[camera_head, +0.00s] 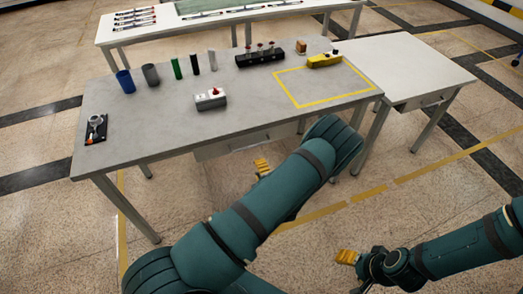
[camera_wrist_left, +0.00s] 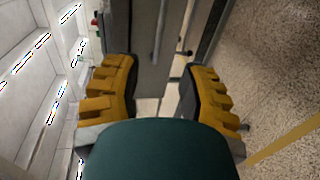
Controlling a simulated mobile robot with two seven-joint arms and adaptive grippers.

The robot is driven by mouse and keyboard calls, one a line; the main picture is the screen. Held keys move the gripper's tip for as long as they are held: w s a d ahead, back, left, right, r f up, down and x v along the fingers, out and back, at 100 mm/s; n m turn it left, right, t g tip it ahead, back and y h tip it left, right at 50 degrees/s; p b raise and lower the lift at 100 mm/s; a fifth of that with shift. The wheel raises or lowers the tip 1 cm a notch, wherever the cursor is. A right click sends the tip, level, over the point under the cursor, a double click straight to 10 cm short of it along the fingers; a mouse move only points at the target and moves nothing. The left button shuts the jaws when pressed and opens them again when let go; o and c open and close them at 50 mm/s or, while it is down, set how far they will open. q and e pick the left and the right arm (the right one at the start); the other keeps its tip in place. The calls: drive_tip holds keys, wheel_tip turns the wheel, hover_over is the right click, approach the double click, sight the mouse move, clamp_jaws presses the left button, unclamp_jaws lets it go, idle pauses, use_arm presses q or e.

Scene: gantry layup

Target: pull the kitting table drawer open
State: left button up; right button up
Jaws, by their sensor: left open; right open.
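The grey table (camera_head: 150,118) has a drawer (camera_head: 220,149) under its front edge, and it looks shut. In the left wrist view the drawer's grey front (camera_wrist_left: 148,80) lies ahead, with a thin bar handle (camera_wrist_left: 159,32) standing off it. My left gripper (camera_head: 262,167) is below and in front of the drawer, partly hidden by my own arm. In its wrist view the yellow fingers (camera_wrist_left: 160,97) are wide apart with nothing held, and the handle lies beyond the gap. My right gripper (camera_head: 347,257) is open and empty over the floor at lower right.
A yellow block (camera_head: 324,61) lies near the yellow outline. A white table (camera_head: 400,72) adjoins at right. The floor in front is clear.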

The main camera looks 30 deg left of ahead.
sight(248, 148)
use_arm(q)
drive_tip(key=b+x, duration=0.2)
drive_tip(key=x, duration=1.1)
drive_tip(key=shift+w+a, duration=0.15)
drive_tip(key=shift+a, duration=0.25)
clamp_jaws()
